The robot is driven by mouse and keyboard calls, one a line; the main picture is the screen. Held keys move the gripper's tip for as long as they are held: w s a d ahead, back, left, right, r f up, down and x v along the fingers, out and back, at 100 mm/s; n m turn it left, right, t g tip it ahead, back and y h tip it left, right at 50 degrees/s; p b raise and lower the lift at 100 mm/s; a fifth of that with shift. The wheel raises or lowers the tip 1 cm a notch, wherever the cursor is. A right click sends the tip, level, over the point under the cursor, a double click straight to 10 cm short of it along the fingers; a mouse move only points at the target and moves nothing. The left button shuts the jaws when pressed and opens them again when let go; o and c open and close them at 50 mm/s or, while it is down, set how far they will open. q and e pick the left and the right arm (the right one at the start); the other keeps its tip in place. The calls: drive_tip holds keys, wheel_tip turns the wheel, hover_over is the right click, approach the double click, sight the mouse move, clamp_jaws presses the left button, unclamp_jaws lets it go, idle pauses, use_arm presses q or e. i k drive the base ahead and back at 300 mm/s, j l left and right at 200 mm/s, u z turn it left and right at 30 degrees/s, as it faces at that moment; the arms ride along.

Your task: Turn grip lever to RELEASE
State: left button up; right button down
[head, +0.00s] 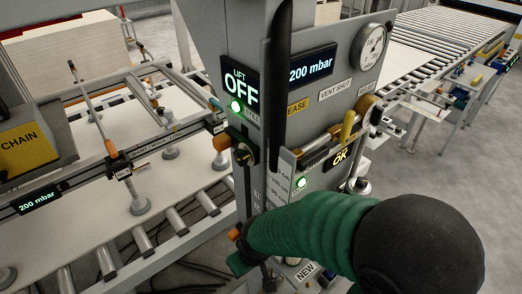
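A grey control column (325,115) stands in the middle of the head view. A label ending in "EASE" (298,107) is on its face, partly covered by a long black upright bar (281,85). I cannot tell whether this bar is the grip lever. A yellow handle (347,127) stands upright to the right, near a brass-coloured tube (366,112). A green ribbed arm with a black rounded end (420,245), seemingly my right one, reaches in low at the right. My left gripper does not show.
The column carries a "LIFT OFF" display (240,87), a "200 mbar" display (311,66), a round gauge (371,47) and a "VENT SHUT" label (336,90). A pale sheet (95,190) with suction cups lies at left above rollers. A roller conveyor (440,40) runs at upper right.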

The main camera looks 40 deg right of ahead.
sight(302, 165)
drive_tip(key=z, duration=1.65)
